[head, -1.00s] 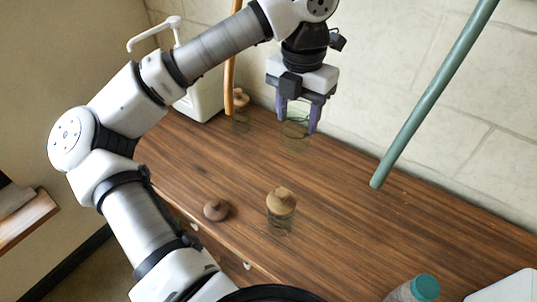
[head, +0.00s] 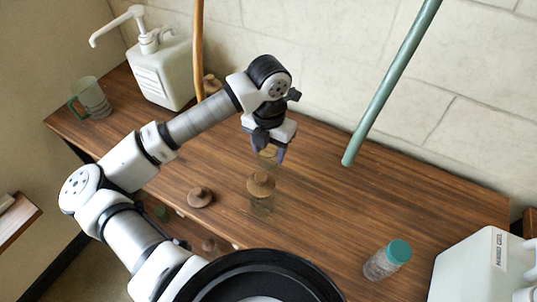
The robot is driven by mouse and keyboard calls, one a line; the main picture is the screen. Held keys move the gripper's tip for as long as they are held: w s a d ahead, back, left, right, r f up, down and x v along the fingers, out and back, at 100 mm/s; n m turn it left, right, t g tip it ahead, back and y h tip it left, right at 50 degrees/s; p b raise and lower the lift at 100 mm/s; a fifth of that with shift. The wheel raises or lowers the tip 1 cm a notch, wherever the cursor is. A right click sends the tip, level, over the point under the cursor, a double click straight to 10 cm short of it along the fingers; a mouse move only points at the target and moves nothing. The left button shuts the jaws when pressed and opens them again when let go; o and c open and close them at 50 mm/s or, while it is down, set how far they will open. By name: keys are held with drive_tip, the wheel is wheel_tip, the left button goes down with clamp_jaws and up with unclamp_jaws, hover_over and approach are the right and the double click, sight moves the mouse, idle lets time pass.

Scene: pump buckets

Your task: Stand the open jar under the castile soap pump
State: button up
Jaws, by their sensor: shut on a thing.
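My gripper (head: 268,153) points down over the middle of the counter, shut on a clear glass jar (head: 267,161). The jar is mostly hidden by the fingers and by a closed jar in front, so I cannot tell its height above the counter. A white pump bucket (head: 160,75) with a long spout stands at the back left, well away from my gripper; its label is too small to read. A second white bucket (head: 462,268) is partly in view at the right, with a label that seems to read "HAND GEL".
A cork-topped glass jar (head: 261,190) stands just in front of my gripper. A loose brown lid (head: 200,197) lies left of it. A glass mug (head: 91,98) stands at the far left, a teal-capped jar (head: 387,260) at the right. Orange (head: 198,50) and green (head: 392,83) poles cross the view.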

sight(269, 159)
drive_tip(key=shift+f, duration=1.8)
drive_tip(key=shift+f, duration=0.15)
drive_tip(key=o, duration=1.2)
